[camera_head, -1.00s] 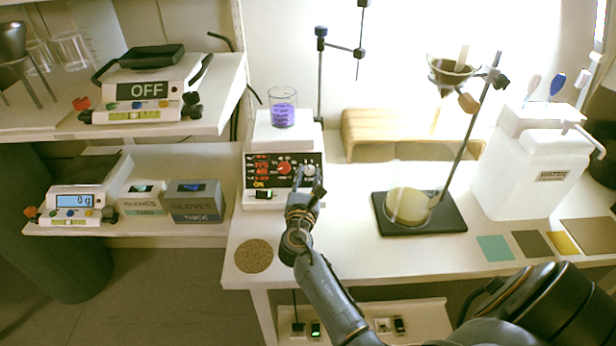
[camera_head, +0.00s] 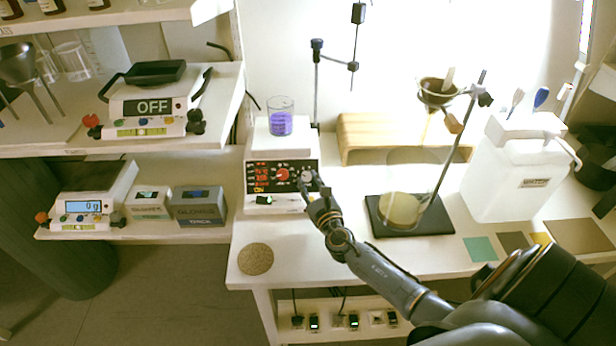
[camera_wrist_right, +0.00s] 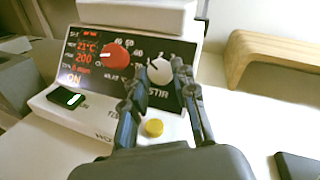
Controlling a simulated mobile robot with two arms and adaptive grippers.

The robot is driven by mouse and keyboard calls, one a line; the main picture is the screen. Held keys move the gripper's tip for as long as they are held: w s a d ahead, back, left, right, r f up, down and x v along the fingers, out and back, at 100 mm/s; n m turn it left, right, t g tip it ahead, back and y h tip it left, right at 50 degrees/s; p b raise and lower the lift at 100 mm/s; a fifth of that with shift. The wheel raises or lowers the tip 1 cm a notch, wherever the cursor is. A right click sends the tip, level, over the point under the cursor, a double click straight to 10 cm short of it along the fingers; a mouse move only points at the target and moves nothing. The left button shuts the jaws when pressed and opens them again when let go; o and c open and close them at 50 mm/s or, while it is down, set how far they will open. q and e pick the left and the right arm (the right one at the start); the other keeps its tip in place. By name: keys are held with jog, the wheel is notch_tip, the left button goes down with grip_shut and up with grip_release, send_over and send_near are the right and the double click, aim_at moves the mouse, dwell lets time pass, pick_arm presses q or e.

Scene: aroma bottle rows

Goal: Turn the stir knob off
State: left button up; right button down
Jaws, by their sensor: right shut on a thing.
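The stirrer hot plate (camera_head: 283,146) stands on the bench with a dark front panel. The white stir knob (camera_wrist_right: 159,70) is on the right of that panel, above the word STIR, and the red knob (camera_wrist_right: 115,56) is to its left. In the wrist view the panel reads 21 °C and 200, with ON lit below. My right gripper (camera_wrist_right: 160,79) is shut on the stir knob, one finger on each side. In the head view this gripper (camera_head: 316,187) is at the panel's right end and partly covers the knob. My left gripper is not in view.
A beaker of purple liquid (camera_head: 281,118) sits on the hot plate. A round cork mat (camera_head: 256,259) lies in front. To the right are a flask on a dark stand base (camera_head: 440,222) and a white water jug (camera_head: 518,175). A yellow button (camera_wrist_right: 154,127) is below the knob.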

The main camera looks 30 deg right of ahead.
jog(key=n+y, duration=0.1)
jog(key=n, duration=0.1)
jog(key=n+y+p, duration=0.1)
jog(key=n, duration=0.1)
jog(key=n+y+p, duration=0.1)
jog(key=y, duration=0.1)
jog(key=shift+d+r+n+g, duration=0.35)
jog(key=shift+n+g, duration=0.05)
jog(key=shift+d+n+g+y+p, duration=0.1)
jog(key=shift+n+g+y+p, duration=0.85)
jog(key=shift+n, duration=0.85)
jog(key=shift+y, duration=0.25)
jog(key=c, duration=1.1)
grip_release()
jog(key=shift+o, duration=0.2)
jog(key=v, duration=1.2)
